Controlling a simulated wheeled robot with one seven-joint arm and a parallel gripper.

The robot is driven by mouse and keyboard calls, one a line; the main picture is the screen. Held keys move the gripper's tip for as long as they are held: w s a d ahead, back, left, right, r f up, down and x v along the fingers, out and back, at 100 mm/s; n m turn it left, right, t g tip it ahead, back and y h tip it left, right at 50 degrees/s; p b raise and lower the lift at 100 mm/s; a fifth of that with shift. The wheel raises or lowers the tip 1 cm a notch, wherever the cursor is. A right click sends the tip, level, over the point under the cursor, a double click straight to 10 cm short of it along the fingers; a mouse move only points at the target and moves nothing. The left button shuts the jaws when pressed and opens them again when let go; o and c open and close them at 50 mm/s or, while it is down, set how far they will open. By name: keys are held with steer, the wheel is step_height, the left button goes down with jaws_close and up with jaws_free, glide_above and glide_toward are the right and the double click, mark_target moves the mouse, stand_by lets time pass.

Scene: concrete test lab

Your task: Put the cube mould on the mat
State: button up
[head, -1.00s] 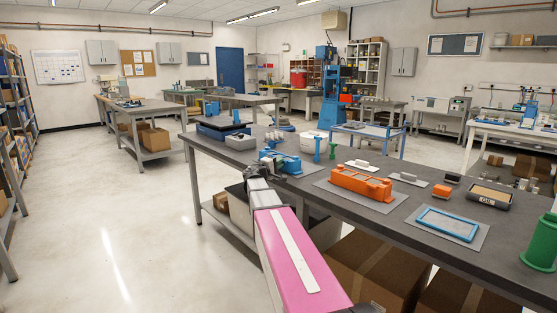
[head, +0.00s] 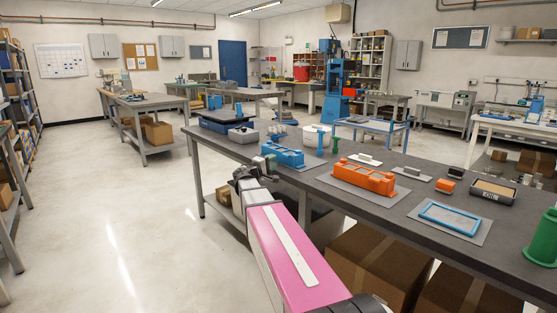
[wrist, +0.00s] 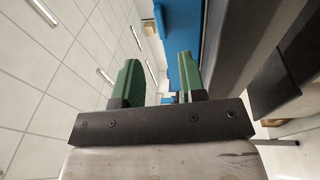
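An orange multi-cell mould (head: 363,178) lies on a flat grey sheet (head: 345,191) on the long dark workbench. A similar blue mould (head: 283,155) sits further back to its left. I cannot tell which one the task calls the cube mould. Another grey mat (head: 470,233) nearer the right bears only a flat blue rectangular frame. My gripper (head: 243,178) is off the bench's left edge, near the blue mould and touching nothing. In the wrist view its green fingers (wrist: 158,82) stand apart with nothing held between them.
The workbench (head: 405,208) also carries a green cylinder (head: 543,245), a small tray (head: 492,190), small blocks on plates, green posts and a blue-black device (head: 225,120) at its far end. Cardboard boxes (head: 380,265) fill the space below. The floor on the left is clear.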

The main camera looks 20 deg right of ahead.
steer(key=r+v, duration=0.1)
steer(key=v, duration=0.4)
steer(key=s+a+f+m+g+y, duration=0.1)
steer(key=s+f+m+g+y, duration=0.2)
steer(key=s+f, duration=0.5)
steer(key=s+a+f+g+y, duration=0.2)
steer(key=s+f+y, duration=0.3)
steer(key=f, duration=0.8)
steer(key=s+a+f+m+g+y, duration=0.2)
steer(key=s+a+f+g+y, duration=0.1)
steer(key=s+a+f+y, duration=0.6)
steer(key=s+a+f, duration=0.2)
steer(key=s+a, duration=0.1)
steer(key=s, duration=0.1)
steer(key=shift+a+g, duration=0.3)
steer(key=shift+g, duration=0.1)
steer(key=shift+d, duration=0.1)
